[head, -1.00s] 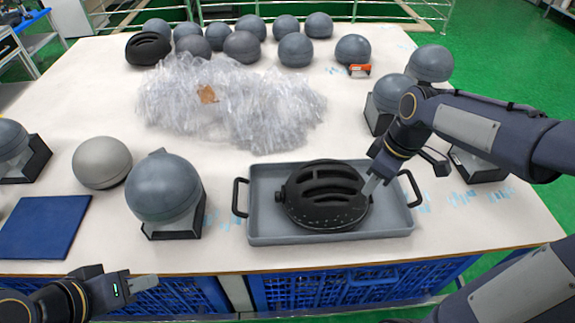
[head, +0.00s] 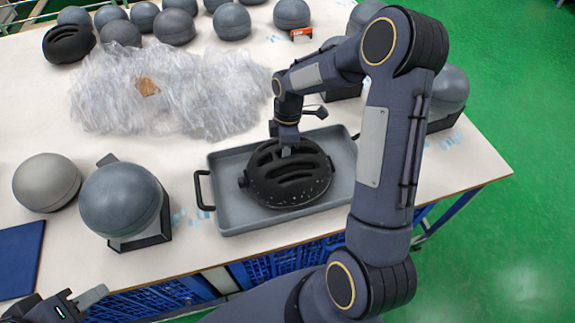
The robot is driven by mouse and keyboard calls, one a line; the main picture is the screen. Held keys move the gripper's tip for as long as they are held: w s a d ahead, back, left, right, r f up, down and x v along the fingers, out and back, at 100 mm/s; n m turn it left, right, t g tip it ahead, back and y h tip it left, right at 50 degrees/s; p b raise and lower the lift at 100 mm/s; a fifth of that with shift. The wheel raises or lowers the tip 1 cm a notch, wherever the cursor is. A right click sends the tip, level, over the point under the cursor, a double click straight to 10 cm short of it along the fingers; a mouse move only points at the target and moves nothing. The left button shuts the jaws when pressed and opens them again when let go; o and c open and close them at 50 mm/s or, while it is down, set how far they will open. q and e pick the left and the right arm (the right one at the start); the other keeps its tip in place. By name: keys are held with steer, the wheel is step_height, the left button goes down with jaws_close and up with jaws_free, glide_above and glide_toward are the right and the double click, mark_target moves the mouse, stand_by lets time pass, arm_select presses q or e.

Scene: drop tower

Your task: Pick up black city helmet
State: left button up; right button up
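A black vented helmet (head: 284,186) lies in a grey tray (head: 236,222) near the front of the table. My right gripper (head: 287,150) reaches down to the helmet's far edge, with its fingertips at or just over the shell. Whether its fingers grip the rim is hidden by the gripper and helmet. My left gripper (head: 91,297) is low at the left, off the table's front edge and away from the helmet. Its fingers show edge-on, so their opening is unclear, and I see nothing held in it. A second black helmet (head: 69,43) lies at the back left.
Crumpled clear plastic (head: 160,95) covers the table behind the tray. Several grey balls stand at the back. A grey ball (head: 121,201) on a black stand is left of the tray, beside a paler ball (head: 47,182). A blue mat (head: 18,258) lies front left.

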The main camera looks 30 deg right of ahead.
steer(key=shift+f, duration=0.25)
jaws_close()
steer(key=shift+r, duration=0.1)
steer(key=shift+r, duration=0.5)
step_height(320, 180, up, 2)
steer(key=shift+a+r, duration=0.1)
steer(key=shift+r, duration=0.05)
steer(key=s+r, duration=0.1)
steer(key=s+a+r+b, duration=0.1)
steer(key=r, duration=0.1)
steer(key=s+r, duration=0.2)
steer(key=shift+a, duration=0.35)
steer(key=s+a+r+b, duration=0.2)
steer(key=s+a+r, duration=0.2)
steer(key=s, duration=0.5)
steer(key=shift+r, duration=0.3)
